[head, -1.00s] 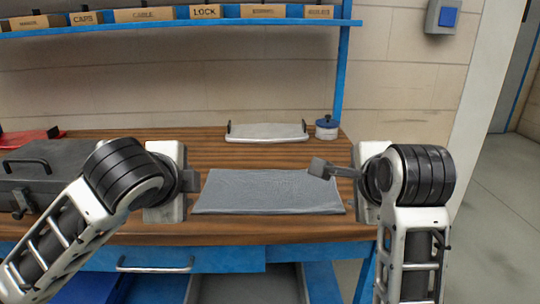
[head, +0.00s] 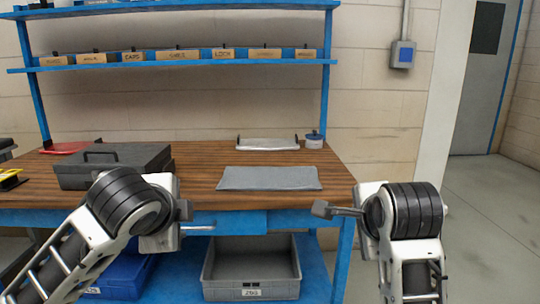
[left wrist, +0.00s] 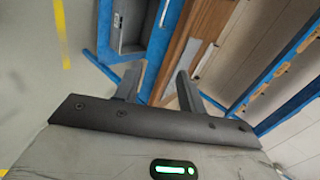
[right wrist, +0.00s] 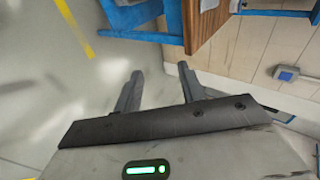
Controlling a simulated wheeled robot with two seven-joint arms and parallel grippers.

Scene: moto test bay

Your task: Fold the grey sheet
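The grey sheet (head: 270,178) lies flat on the wooden workbench (head: 200,193) as a neat rectangle, close to the front edge. I cannot tell how many layers it has. My left gripper (head: 184,210) is in front of the bench, left of the sheet and apart from it. In the left wrist view its two fingers (left wrist: 160,74) stand apart with nothing between them. My right gripper (head: 322,209) is in front of the bench's right end, also clear of the sheet. In the right wrist view its fingers (right wrist: 160,72) are apart and empty.
A dark toolbox (head: 112,166) stands on the bench's left side. A grey crate (head: 250,268) and a blue bin (head: 120,277) sit below. Open floor (head: 480,215) lies to the right.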

